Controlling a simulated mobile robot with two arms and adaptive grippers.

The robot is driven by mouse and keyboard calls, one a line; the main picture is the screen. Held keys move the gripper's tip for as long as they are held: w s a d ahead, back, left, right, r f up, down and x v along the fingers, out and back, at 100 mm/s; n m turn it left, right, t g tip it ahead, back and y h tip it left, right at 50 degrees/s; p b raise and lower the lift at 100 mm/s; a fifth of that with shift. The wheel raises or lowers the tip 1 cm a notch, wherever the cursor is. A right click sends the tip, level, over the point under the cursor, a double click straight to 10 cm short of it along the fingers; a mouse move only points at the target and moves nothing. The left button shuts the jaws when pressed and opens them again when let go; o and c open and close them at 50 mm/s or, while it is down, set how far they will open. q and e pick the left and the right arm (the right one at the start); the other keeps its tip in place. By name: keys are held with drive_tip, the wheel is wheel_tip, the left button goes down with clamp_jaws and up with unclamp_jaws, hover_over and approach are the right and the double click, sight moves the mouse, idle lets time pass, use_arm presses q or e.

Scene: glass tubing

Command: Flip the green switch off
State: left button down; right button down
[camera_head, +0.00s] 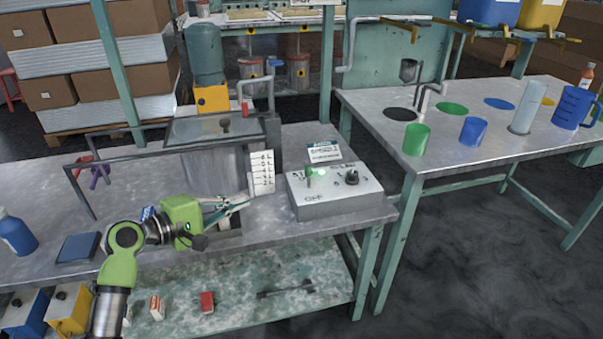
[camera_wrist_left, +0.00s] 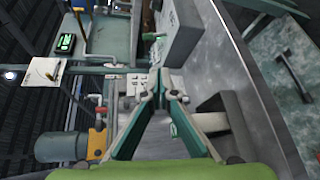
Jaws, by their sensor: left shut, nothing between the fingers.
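My left gripper (camera_head: 247,200) is shut and empty over the bench, left of the box and apart from the switch. In the left wrist view, its fingers (camera_wrist_left: 171,96) meet at the tips, and the box (camera_wrist_left: 178,32) shows beyond them at the top.
A marked level card (camera_head: 262,172) and a metal tank (camera_head: 212,170) under a glass lid stand close behind my left gripper. A blue bottle (camera_head: 15,232) is at far left. A second table (camera_head: 480,135) with coloured cups is at right, across a gap.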

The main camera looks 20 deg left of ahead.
sight(308, 176)
use_arm(q)
drive_tip(key=shift+w+a+r+n+t, duration=0.15)
drive_tip(key=shift+a+r, duration=0.1)
drive_tip(key=shift+r, duration=0.2)
drive_tip(key=shift+w+a+r+n+t, duration=0.15)
drive_tip(key=shift+a+r, duration=0.1)
drive_tip(key=shift+r, duration=0.15)
use_arm(e)
drive_tip(key=shift+s+f, duration=0.15)
drive_tip(key=shift+f, duration=0.2)
